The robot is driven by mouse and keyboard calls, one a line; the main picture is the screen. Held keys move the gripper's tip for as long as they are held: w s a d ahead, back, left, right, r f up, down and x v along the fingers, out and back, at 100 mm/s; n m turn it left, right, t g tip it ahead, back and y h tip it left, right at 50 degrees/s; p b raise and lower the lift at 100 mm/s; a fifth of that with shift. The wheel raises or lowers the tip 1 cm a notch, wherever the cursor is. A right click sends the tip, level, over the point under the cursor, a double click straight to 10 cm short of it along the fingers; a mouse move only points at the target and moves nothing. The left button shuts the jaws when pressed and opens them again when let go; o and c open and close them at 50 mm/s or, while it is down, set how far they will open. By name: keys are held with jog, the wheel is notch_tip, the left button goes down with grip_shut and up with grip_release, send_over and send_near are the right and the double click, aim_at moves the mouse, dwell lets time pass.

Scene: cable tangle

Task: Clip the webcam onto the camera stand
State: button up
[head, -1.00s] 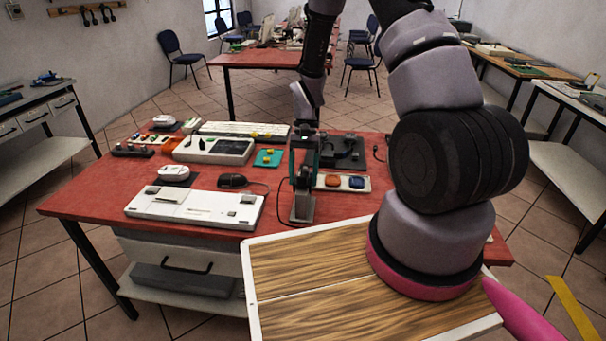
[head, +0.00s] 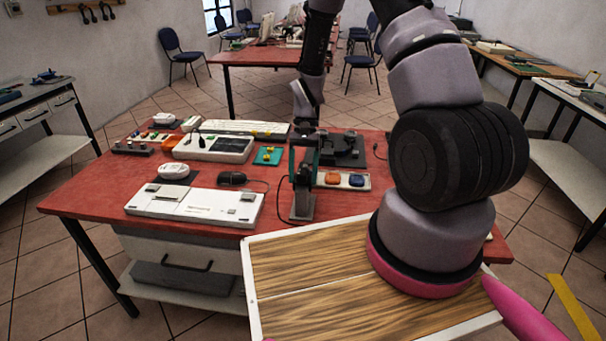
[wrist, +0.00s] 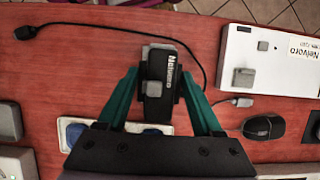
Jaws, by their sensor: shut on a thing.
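My gripper (wrist: 157,76) points down over the front of the red table, its two teal fingers on either side of a black piece lettered "Nelvoro". I take this piece to be the webcam (wrist: 158,104); a small grey block sits on it. In the head view my gripper (head: 304,160) is directly above the grey camera stand (head: 302,210), near the table's front edge. The webcam and stand overlap in both views, so I cannot tell whether they touch or are clipped. A thin black cable (wrist: 115,29) curves beside them.
On the red table (head: 95,195), a white device (head: 195,207) and a mouse (head: 232,179) lie left of the stand. A panel with orange and blue buttons (head: 343,181) lies close behind it to the right. A white-rimmed wooden tray (head: 300,262) is in front.

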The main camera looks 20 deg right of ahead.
jog(key=shift+f, duration=0.3)
jog(key=o, duration=1.6)
jog(key=shift+c, duration=0.2)
jog(key=shift+r, duration=0.1)
